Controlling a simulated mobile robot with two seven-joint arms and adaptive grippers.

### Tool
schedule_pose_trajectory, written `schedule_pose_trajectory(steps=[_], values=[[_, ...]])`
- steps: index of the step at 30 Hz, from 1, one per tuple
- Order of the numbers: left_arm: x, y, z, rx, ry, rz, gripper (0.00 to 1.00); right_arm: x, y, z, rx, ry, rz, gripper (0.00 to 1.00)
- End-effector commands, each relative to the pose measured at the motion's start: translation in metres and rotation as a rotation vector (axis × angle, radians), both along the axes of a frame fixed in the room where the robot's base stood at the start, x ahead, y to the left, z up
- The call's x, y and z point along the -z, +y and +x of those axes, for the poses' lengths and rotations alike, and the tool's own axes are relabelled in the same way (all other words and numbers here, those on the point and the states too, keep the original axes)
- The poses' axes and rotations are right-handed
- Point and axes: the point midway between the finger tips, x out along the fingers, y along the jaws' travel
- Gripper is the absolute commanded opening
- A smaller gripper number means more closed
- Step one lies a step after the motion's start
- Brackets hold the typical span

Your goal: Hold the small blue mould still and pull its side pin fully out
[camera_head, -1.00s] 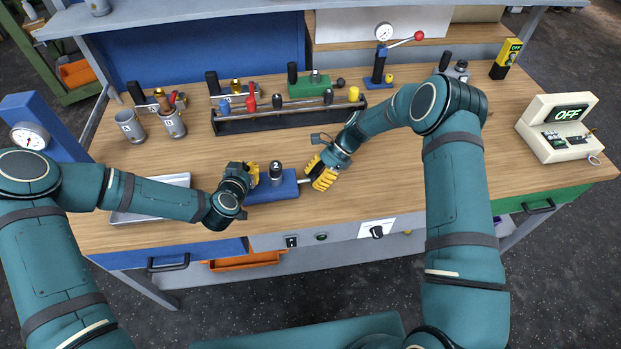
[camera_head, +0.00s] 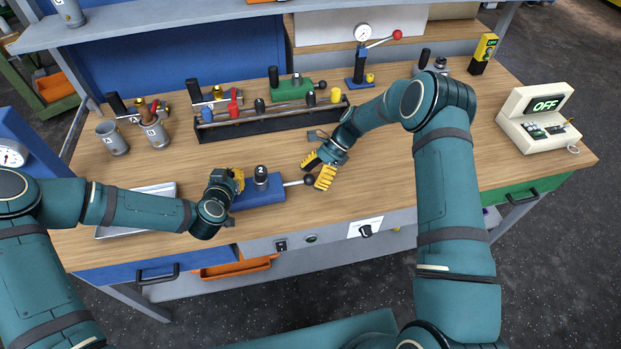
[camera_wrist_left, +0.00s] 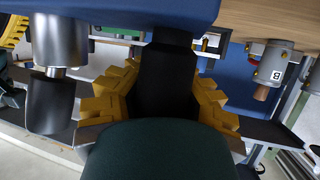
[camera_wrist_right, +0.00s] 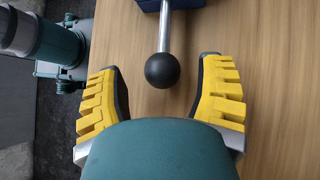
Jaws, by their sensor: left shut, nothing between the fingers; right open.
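The small blue mould (camera_head: 268,191) lies on the bench with a grey, black-topped post marked 2 (camera_head: 261,178) upright on it. Its side pin (camera_head: 293,183) sticks out of the right side and ends in a black ball knob (camera_head: 308,180); the pin's far end is hidden in the block. My left gripper (camera_head: 236,182) is shut at the mould's left part.
A black rack (camera_head: 270,121) with several coloured handles stands behind. A metal tray (camera_head: 140,212) lies left, partly under my left arm. Two grey cups (camera_head: 112,139) stand back left. A cream OFF box (camera_head: 538,120) is at right. Bench around the knob is clear.

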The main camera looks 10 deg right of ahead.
Motion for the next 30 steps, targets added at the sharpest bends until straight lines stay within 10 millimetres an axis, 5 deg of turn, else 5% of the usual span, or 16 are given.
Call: schedule_pose_trajectory(steps=[15,30], values=[[-0.002,-0.002,0.0,0.004,-0.003,-0.002,0.0,-0.066,-0.064,0.026,0.002,-0.003,-0.002,0.67],[-0.002,-0.002,0.0,0.003,-0.003,-0.002,0.0,-0.075,-0.072,0.029,0.001,-0.001,-0.001,0.67]])
